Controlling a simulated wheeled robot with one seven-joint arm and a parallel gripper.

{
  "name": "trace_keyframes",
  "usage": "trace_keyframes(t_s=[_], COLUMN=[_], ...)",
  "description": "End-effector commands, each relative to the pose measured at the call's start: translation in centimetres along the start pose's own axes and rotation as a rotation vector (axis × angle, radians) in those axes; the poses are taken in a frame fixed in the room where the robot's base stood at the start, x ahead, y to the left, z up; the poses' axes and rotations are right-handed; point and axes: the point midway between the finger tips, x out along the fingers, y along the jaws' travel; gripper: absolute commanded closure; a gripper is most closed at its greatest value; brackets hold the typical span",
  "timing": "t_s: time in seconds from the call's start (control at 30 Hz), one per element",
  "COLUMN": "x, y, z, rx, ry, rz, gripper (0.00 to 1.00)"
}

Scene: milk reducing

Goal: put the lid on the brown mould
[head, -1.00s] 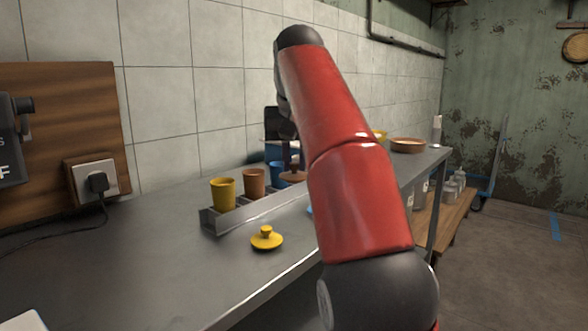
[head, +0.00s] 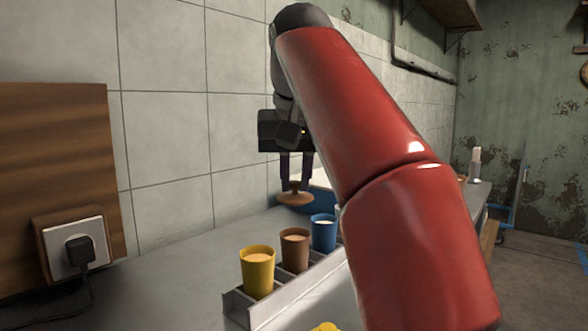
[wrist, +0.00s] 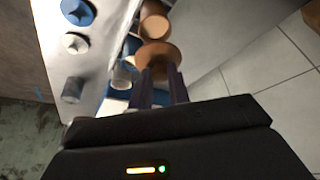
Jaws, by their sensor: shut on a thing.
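My gripper (head: 296,178) is shut on the knob of the brown lid (head: 295,198). It holds the lid roughly level, above and apart from the brown mould (head: 294,252). The mould stands upright in a metal rack and has pale filling at its top. In the wrist view, the lid (wrist: 160,60) hangs between the fingertips (wrist: 158,74).
The yellow mould (head: 257,272) and blue mould (head: 323,233) flank the brown one in the rack (head: 238,308). A yellow lid (head: 325,327) shows at the bottom edge. A blue container (head: 320,183) is behind my gripper. My red arm hides the right counter.

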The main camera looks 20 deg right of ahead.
Motion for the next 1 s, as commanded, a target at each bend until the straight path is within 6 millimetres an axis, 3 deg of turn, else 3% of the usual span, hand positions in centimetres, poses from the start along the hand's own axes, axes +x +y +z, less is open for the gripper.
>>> trace_keyframes(t_s=[0.4,1.0], x=[3.9,4.5], y=[0.0,0.0], z=[1.6,1.8], rx=[0.000,0.000], ry=[0.001,0.000], rz=[-0.001,0.000], gripper=[1.00,1.00])
